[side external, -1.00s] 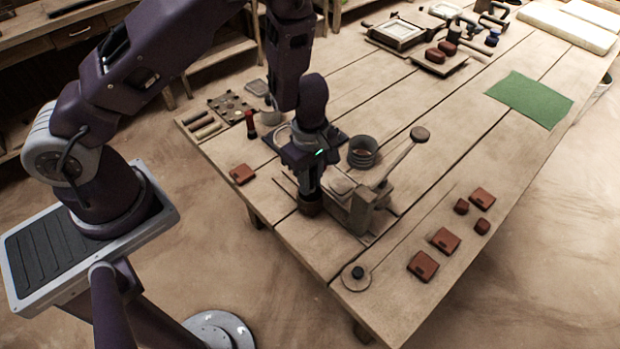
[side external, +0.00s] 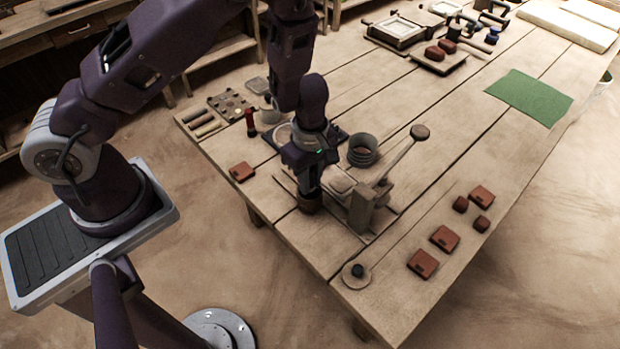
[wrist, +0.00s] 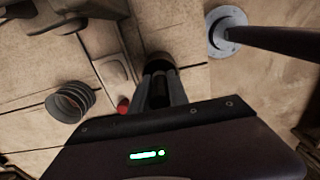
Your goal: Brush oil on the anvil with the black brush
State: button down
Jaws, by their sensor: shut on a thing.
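My gripper (side external: 309,195) points down at the near left side of the press (side external: 361,210). In the wrist view my gripper (wrist: 159,92) is shut on a dark upright piece, the black brush (wrist: 158,68), mostly hidden between the fingers. A dark brown round thing (side external: 311,205) is right under the fingertips; I cannot tell whether it is the brush's head or a small pot around it. The press stands just right of my gripper, with a long lever ending in a round knob (side external: 420,132). Its anvil is partly hidden, and I cannot make out oil on it.
A ridged round can (side external: 363,150) stands behind the press. A red-topped dark bottle (side external: 250,124) is farther left. Brown tiles (side external: 423,264) lie to the right, and one (side external: 242,172) on the left. A round disc with a black knob (side external: 357,275) sits at the near corner.

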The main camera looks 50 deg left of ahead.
jog(key=shift+r, duration=3.5)
